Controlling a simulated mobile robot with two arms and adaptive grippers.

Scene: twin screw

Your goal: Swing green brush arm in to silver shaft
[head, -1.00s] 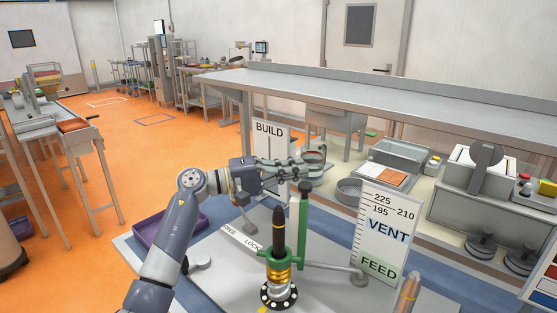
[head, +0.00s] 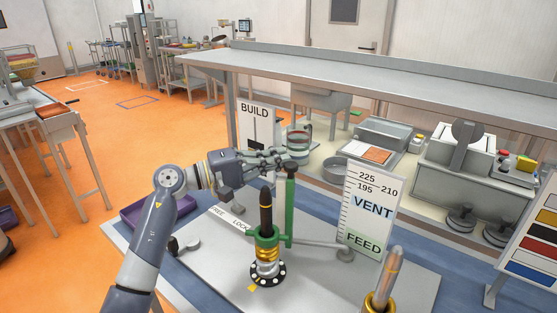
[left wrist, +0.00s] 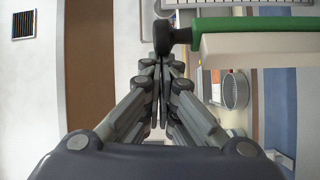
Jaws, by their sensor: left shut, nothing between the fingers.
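The green brush arm (head: 289,212) stands as an upright green post with a black knob (head: 291,169) on top. Its green collar sits at the left shaft (head: 266,218), which is black above and gold and silver below, on a black flange. A second, silver-looking shaft (head: 392,271) with a gold base stands at bottom right, partly cut off. My left gripper (head: 292,163) is shut and empty, its fingertips at the knob. In the left wrist view the knob (left wrist: 173,37) is just beyond the fingertips (left wrist: 161,62); contact is unclear. My right gripper is out of view.
A grey link (head: 325,243) runs from the post to a pivot below the VENT/FEED sign (head: 372,210). A BUILD sign (head: 256,125) and a can (head: 299,143) stand behind my left gripper. The front plate is bare (head: 330,285).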

